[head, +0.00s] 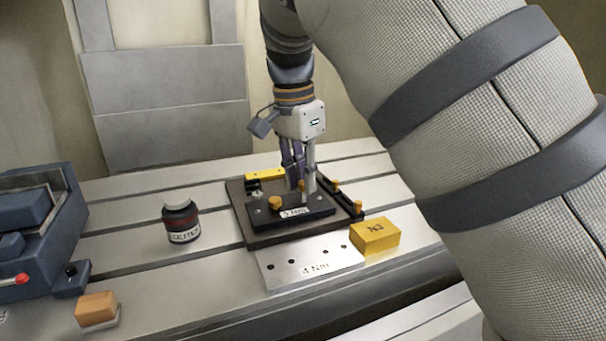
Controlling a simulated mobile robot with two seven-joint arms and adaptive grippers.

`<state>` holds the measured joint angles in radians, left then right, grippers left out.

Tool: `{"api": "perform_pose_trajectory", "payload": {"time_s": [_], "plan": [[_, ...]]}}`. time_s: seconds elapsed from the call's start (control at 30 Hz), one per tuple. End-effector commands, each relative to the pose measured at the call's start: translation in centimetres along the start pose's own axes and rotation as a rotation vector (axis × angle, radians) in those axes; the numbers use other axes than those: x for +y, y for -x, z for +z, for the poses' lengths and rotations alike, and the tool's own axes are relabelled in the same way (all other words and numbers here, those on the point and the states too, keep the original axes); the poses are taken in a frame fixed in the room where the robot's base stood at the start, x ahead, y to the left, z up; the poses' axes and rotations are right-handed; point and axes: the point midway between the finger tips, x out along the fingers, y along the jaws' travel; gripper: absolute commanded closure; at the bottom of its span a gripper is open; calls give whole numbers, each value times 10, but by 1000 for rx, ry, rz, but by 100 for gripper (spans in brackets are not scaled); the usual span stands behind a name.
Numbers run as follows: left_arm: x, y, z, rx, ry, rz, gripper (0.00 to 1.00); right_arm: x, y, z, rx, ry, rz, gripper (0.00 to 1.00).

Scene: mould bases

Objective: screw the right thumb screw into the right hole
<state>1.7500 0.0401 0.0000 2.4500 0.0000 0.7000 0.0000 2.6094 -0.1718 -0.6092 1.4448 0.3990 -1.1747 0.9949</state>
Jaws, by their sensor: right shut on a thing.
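The mould base is a dark plate (240,213) on the slotted table, with a black block (262,219) bearing a white label on top. An orange thumb screw (274,202) stands at the block's left end. My right gripper (302,184) points straight down over the block's right part and is shut on the right thumb screw, of which only a bit of orange shows between the fingers. The right hole is hidden under the gripper, so I cannot tell how deep the screw sits. My left gripper is not in view.
A black rail (346,203) with orange knobs edges the plate's right side; a yellow bar (265,175) lies behind. In front are a steel plate (310,269) and a yellow block (376,235). A bottle (181,219), an orange-topped block (97,309) and a blue machine (35,240) stand left.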

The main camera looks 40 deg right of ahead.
Motion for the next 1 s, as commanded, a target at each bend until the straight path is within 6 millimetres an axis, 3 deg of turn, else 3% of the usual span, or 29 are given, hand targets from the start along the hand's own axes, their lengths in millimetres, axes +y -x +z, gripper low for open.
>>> {"api": "perform_pose_trajectory", "payload": {"time_s": [1.0], "plan": [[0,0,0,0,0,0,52,0,-22,3,-1,0,1,100]]}}
